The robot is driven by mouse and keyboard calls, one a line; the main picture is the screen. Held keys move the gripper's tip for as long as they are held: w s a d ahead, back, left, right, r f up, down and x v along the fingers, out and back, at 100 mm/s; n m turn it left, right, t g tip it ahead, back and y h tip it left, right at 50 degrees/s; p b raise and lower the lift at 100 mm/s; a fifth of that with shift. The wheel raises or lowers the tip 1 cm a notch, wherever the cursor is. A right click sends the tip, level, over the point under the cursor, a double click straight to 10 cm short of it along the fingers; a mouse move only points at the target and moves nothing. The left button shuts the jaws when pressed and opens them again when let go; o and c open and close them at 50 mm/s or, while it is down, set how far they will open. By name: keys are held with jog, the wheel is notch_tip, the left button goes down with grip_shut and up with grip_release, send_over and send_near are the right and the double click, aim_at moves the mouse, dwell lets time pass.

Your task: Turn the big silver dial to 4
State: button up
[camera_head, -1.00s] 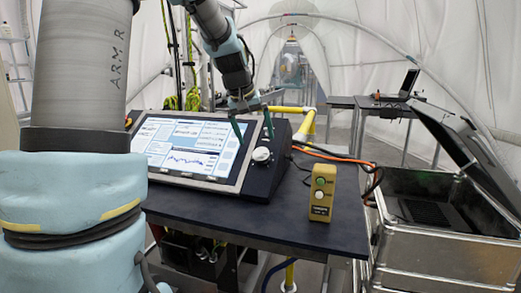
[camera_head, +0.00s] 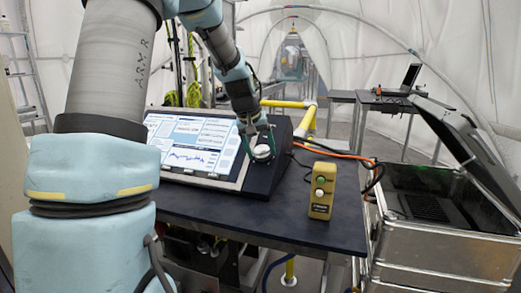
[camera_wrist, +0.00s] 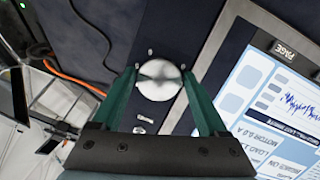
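The big silver dial (camera_head: 262,153) is on the dark panel to the right of the screen. In the wrist view the round dial (camera_wrist: 159,80) lies between the two green fingers of my gripper (camera_wrist: 158,85). In the head view my gripper (camera_head: 259,146) reaches down from above with its fingers around the dial. The fingers are apart, one on each side, and I cannot tell whether they touch its rim. The dial's number marks are too small to read. A smaller silver knob (camera_wrist: 144,119) sits near the dial in the wrist view.
The lit screen (camera_head: 192,146) is left of the dial. A yellow button box (camera_head: 322,190) stands on the dark table (camera_head: 270,222). An orange cable (camera_head: 335,152) runs behind it. An open metal case (camera_head: 440,235) is at the right.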

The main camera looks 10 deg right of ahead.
jog(key=c, duration=1)
jog(key=shift+n, duration=0.4)
jog(key=n+b, duration=0.2)
jog(key=n, duration=0.1)
jog(key=shift+f+h, duration=0.1)
jog(key=shift+h, duration=0.3)
jog(key=shift+n+t+h+b, duration=0.35)
jog(key=shift+n+b, duration=0.65)
jog(key=shift+n, duration=1.3)
jog(key=o, duration=1.4)
